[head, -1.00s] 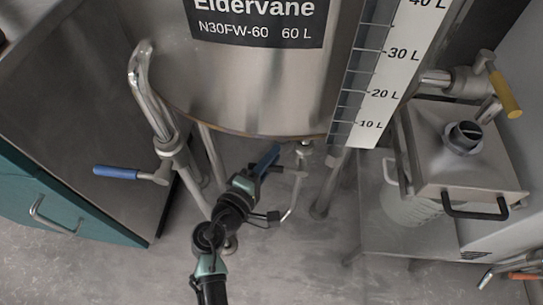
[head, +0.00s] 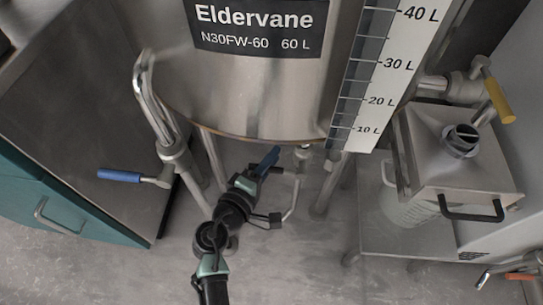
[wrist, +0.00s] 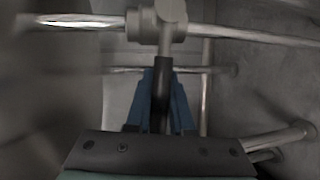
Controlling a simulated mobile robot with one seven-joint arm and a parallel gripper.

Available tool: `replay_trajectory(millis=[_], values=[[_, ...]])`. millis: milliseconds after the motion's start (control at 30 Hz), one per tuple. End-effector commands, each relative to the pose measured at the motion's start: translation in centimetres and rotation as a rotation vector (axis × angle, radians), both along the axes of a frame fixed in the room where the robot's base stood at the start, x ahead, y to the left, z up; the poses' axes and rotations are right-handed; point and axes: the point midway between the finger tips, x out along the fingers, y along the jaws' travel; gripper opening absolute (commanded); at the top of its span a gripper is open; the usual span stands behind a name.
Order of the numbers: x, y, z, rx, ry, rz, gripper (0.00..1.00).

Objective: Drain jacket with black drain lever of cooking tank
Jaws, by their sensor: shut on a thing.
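The cooking tank (head: 255,90) is a large steel vessel on legs with a black "Eldervane" label. Beneath its underside is a drain valve (head: 303,156) with a bent pipe, which also shows in the wrist view (wrist: 166,22). The black drain lever (wrist: 161,85) comes off the valve body toward me in the wrist view. My gripper (head: 268,162) is under the tank. Its blue fingers are shut on the black lever, one on each side, in the wrist view (wrist: 162,98). In the head view my gripper hides most of the lever.
A blue-handled lever (head: 120,176) sticks out left of the tank on a steel pipe. A yellow-handled valve (head: 500,100) is at the upper right. A steel box (head: 455,165) with a black handle stands right. A teal cabinet (head: 75,210) is left. Tank legs flank my gripper.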

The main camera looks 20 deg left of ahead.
Motion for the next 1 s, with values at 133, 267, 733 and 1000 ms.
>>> replay_trajectory(millis=[133, 267, 733, 1000], values=[[-0.1, 0.0, 1.3, 0.097, 0.029, 0.001, 0.0], [0.0, -0.2, 2.2, 0.206, 0.061, 0.0, 0.0], [0.3, -1.4, 5.2, 0.632, 0.184, -0.001, 0.0], [0.4, -1.7, 5.8, 0.805, 0.232, 0.0, 0.0]])
